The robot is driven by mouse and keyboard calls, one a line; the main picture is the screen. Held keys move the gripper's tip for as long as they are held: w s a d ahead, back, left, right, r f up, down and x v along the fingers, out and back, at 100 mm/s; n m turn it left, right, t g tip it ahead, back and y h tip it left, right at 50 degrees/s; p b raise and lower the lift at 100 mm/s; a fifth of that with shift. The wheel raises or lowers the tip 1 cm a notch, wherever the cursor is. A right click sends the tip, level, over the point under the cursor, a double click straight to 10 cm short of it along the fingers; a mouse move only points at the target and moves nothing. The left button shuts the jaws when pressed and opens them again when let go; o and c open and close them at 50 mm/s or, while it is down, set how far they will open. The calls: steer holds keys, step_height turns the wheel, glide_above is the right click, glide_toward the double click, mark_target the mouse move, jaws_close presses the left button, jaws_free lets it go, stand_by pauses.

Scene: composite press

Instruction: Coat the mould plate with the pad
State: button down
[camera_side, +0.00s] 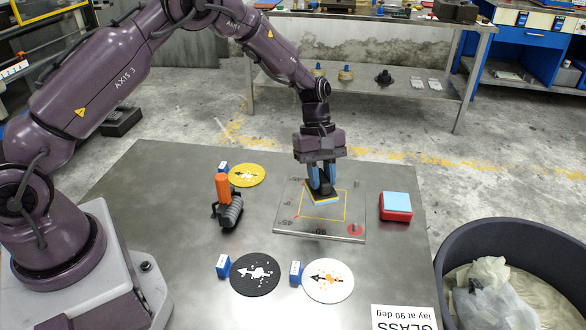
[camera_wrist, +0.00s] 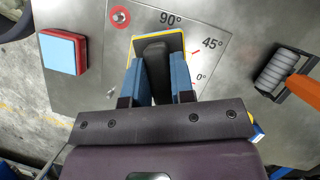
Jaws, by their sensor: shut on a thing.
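The mould plate (camera_side: 285,222) is a flat grey metal plate with a yellow square outline, angle marks and a red ring near its front right corner. It also shows in the wrist view (camera_wrist: 205,32). My gripper (camera_side: 322,184) points down over the far part of the outlined square. In the wrist view my gripper (camera_wrist: 155,85) has its blue fingers shut on both sides of the black handle of the pad (camera_wrist: 152,52). The pad's yellow edge shows around the handle. The pad is low at the plate; I cannot tell whether it touches. Its underside is hidden.
A red block with a light blue top (camera_side: 395,206) is right of the plate. A roller with an orange handle (camera_side: 226,205) stands left. Yellow (camera_side: 247,175), black (camera_side: 255,274) and white (camera_side: 328,281) discs lie around. A GLASS sign (camera_side: 403,318) and dark bin (camera_side: 455,245) are front right.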

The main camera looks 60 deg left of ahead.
steer(key=w+n+t+y, duration=0.1)
steer(key=w+n+t, duration=0.5)
steer(key=n, duration=0.6)
steer(key=shift+n+g, duration=0.3)
steer(key=shift+g, duration=0.4)
steer(key=shift+w+a+f, duration=0.1)
steer(key=shift+w+f, duration=0.1)
steer(key=shift+f, duration=0.75)
steer(key=shift+w+d+f, duration=0.1)
steer(key=shift+w+f, duration=0.1)
steer(key=shift+f, duration=0.8)
steer(key=shift+w+a+f, duration=0.1)
steer(key=shift+w+f, duration=0.1)
steer(key=shift+f, duration=0.75)
steer(key=shift+f, duration=0.55)
